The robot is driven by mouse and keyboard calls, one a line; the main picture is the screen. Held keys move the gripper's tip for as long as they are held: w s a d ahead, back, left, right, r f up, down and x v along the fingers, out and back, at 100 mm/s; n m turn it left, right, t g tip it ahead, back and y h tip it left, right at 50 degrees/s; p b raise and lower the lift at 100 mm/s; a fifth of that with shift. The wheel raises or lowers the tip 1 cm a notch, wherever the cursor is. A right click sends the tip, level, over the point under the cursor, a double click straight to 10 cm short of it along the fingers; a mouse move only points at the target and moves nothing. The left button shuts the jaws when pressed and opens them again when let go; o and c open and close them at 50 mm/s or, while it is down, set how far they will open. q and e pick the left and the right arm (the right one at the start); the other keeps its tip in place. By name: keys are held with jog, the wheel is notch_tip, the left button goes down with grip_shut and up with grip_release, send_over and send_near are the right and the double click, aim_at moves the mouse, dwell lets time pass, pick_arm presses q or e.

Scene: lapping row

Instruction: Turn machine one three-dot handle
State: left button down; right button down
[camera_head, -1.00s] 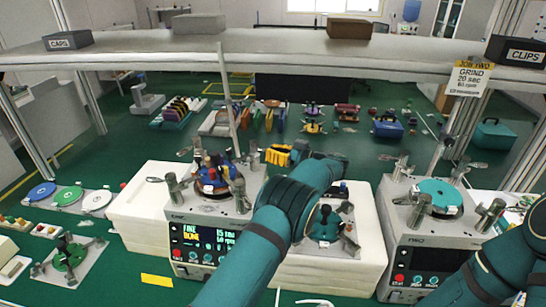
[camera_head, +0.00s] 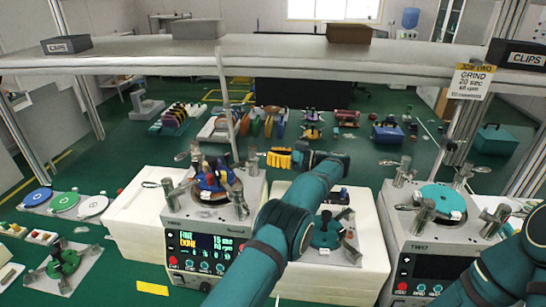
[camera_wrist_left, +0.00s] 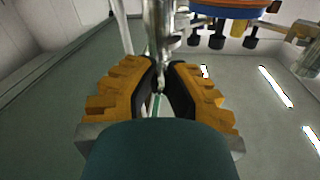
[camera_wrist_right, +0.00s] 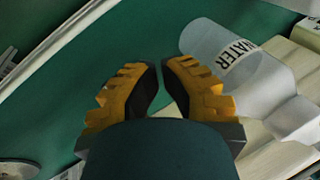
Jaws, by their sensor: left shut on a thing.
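Machine one (camera_head: 207,222) is the left white unit with a lit screen reading DONE. A blue-and-orange plate assembly (camera_head: 212,180) sits on top, with metal clamp posts and lever handles around it. My left gripper (camera_head: 279,157), with yellow fingers, is at the back right of this machine. In the left wrist view its fingers (camera_wrist_left: 164,75) are closed on a slim metal handle (camera_wrist_left: 160,78) below a shiny post (camera_wrist_left: 160,30). Dot marks are too small to read. My right gripper (camera_wrist_right: 161,75) has its fingertips close together with a narrow gap, nothing visible between them.
Machine two (camera_head: 425,262), with a teal plate, stands at the right. A green fixture (camera_head: 325,232) sits on the white block between the machines. An overhead shelf (camera_head: 270,48) crosses above. A water bottle (camera_wrist_right: 235,60) lies near my right gripper.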

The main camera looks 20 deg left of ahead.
pick_arm(q)
jog(key=c, duration=0.9)
grip_release()
jog(key=shift+r, duration=0.1)
notch_tip(320, 180, up, 10)
jog(key=shift+f, duration=0.1)
